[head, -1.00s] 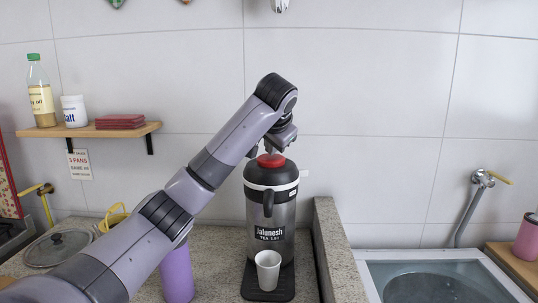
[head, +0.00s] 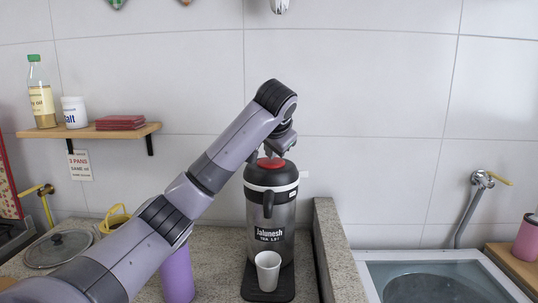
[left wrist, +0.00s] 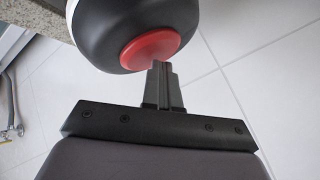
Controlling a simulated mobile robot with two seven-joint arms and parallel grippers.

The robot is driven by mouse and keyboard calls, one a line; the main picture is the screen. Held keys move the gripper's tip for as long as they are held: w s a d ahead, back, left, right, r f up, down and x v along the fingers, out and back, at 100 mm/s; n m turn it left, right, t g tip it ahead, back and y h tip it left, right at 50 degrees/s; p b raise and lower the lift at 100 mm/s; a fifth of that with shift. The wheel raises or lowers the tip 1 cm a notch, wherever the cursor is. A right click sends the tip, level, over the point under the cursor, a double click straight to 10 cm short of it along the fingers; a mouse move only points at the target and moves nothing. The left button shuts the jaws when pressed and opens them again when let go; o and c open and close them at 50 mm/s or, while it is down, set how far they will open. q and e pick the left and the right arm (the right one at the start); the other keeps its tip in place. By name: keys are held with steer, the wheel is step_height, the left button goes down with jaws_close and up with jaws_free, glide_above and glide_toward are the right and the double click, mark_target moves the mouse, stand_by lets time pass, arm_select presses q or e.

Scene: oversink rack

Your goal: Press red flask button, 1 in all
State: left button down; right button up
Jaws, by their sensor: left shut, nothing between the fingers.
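The flask (head: 270,212) is a dark grey and black dispenser marked "Jalonesh", standing upright on a black tray (head: 283,291) on the counter. Its round red button (head: 272,163) is on top; in the left wrist view the red button (left wrist: 150,50) faces the fingers. My left gripper (head: 270,152) points down onto the button from above. In the left wrist view my left gripper (left wrist: 160,66) is shut and empty, its tips at the button's edge, seemingly touching it. My right gripper is out of view.
A white cup (head: 268,270) stands in front of the flask on the tray. A purple bottle (head: 177,275) stands left of it, partly behind my arm. A low stone ledge (head: 335,250) and sink (head: 440,285) lie to the right. A shelf (head: 85,130) holds jars at left.

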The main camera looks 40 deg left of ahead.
mark_target(272, 162)
arm_select(q)
steer(key=shift+r+p, duration=0.25)
steer(key=shift+p, duration=0.15)
step_height(272, 162, up, 2)
steer(key=shift+a+r, duration=0.1)
steer(key=shift+r, duration=1.95)
